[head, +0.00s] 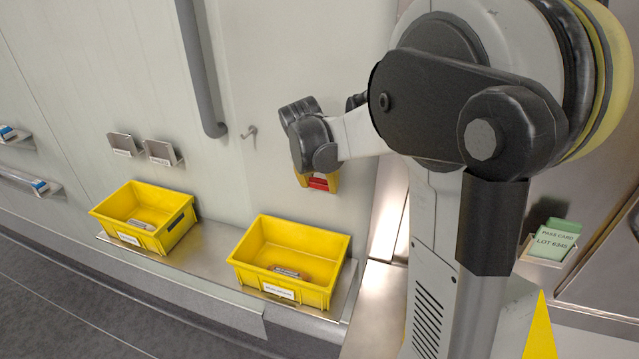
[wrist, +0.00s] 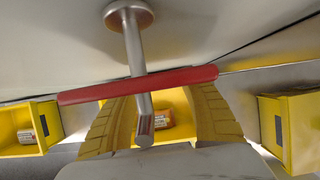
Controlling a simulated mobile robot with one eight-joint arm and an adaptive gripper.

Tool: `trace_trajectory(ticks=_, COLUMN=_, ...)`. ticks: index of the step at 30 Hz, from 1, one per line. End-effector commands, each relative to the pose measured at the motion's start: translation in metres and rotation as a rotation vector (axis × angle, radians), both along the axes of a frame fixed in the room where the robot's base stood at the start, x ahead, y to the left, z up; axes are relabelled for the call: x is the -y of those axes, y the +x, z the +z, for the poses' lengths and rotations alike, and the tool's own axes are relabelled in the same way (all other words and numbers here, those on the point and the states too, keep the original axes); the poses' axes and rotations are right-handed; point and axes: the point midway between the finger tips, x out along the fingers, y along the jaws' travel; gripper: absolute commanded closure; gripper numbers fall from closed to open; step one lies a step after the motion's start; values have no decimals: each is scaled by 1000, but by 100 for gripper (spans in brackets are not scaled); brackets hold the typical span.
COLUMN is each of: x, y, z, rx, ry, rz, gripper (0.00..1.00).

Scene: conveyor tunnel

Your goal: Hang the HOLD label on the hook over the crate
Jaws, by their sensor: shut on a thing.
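My gripper (head: 318,180) is in front of the wall, above the right yellow crate (head: 254,249) in the head view. Its yellow fingers (wrist: 158,88) are shut on a red label (head: 319,183), which also shows nearly edge-on as a red bar in the wrist view (wrist: 85,95). In the wrist view a metal hook (wrist: 132,40) stands out from its round wall plate, and the label crosses its stem. The hook's end shows below the label. I cannot tell whether the hook passes through the label. The label's writing is hidden.
A hook (head: 249,131) on the wall is left of my gripper. Another yellow crate (head: 116,211) stands on the steel ledge (head: 212,262). Small card holders (head: 160,153) are on the wall. A grey pipe (head: 200,70) runs down above. A green card (head: 556,238) sits at right.

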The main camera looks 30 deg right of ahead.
Motion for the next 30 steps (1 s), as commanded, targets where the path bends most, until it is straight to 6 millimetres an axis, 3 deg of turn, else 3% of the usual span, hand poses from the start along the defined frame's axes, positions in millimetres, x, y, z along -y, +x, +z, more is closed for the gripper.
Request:
trace_trajectory(ticks=12, x=0, y=0, z=-5, rx=0, ry=0, rz=0, gripper=89)
trace_trajectory(ticks=13, x=0, y=0, z=-5, rx=0, ry=0, rz=0, gripper=39)
trace_trajectory(ticks=15, x=0, y=0, z=-5, rx=0, ry=0, rz=0, gripper=23)
trace_trajectory(ticks=25, x=-1, y=-1, z=-3, rx=0, ry=0, rz=0, gripper=23)
trace_trajectory(ticks=30, x=-8, y=-7, z=19, rx=0, ry=0, rz=0, gripper=23)
